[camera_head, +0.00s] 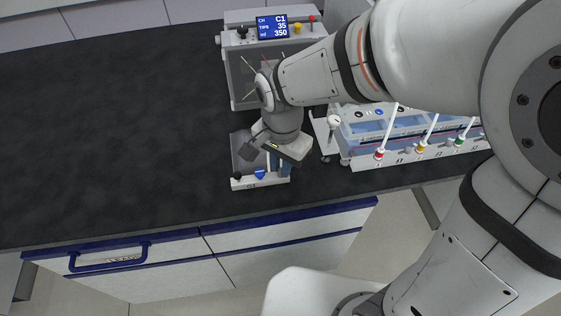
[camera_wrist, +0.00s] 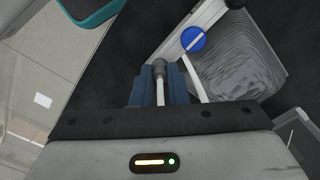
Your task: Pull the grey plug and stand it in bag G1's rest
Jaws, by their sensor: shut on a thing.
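The G1 bag unit (camera_head: 243,184) has a white front rail with a blue valve (camera_head: 260,174) and a black knob (camera_head: 237,175). My gripper (camera_head: 279,166) is at the right end of this rail, pointing down. In the wrist view my blue fingers (camera_wrist: 159,88) are shut on the grey plug (camera_wrist: 158,67), a small grey head with a pale stem between them. The blue valve (camera_wrist: 193,40) and the crinkled grey bag (camera_wrist: 238,60) lie beyond it. I cannot tell whether the plug is still seated, and I cannot make out the rest.
A device with a display reading C1 (camera_head: 272,27) stands behind my gripper. The dark worktop (camera_head: 110,130) is clear on the left.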

